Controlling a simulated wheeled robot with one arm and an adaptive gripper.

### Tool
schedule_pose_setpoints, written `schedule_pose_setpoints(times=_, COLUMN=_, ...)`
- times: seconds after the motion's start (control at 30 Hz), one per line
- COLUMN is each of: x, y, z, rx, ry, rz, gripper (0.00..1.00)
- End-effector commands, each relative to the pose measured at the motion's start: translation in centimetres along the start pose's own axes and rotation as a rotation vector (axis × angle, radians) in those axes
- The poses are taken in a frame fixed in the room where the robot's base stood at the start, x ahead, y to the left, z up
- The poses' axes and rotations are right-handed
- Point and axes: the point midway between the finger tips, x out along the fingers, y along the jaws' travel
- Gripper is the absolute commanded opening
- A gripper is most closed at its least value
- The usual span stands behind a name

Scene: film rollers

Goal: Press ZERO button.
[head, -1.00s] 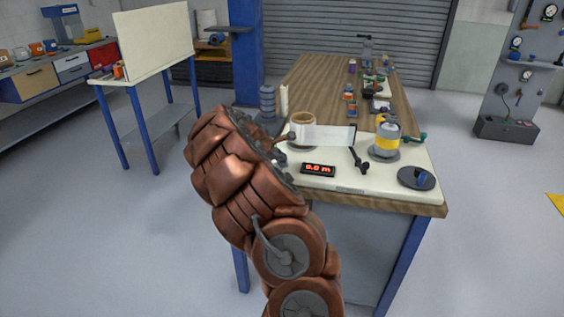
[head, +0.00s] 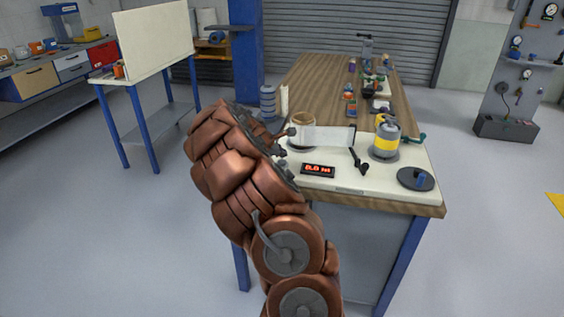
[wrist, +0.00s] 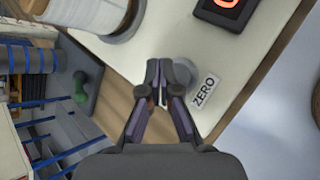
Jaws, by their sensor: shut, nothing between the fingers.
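The label reading ZERO (wrist: 205,91) lies on the pale bench plate in the wrist view. A grey round piece (wrist: 185,73) beside it looks like the button, partly hidden behind my right finger. My gripper (wrist: 159,66) is shut and empty, its tips over or beside this grey piece; I cannot tell whether they touch. The black display (head: 318,170) with red digits stands on the plate in the head view, and its corner shows in the wrist view (wrist: 227,8). In the head view my copper arm hides the button.
A film roll (head: 302,121) with a strip of film (head: 328,136) is on the plate. A crank (head: 359,160), a yellow-banded canister (head: 386,140) and a dark disc (head: 416,179) stand to the right. The wooden bench (head: 318,85) carries small items farther back.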

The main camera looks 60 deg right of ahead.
Motion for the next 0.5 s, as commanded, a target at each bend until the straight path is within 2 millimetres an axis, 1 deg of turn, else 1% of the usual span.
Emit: schedule_pose_setpoints(times=0.5, x=-3.0, y=2.2, z=2.1, rx=0.001, ry=0.000, rz=0.000, gripper=0.00)
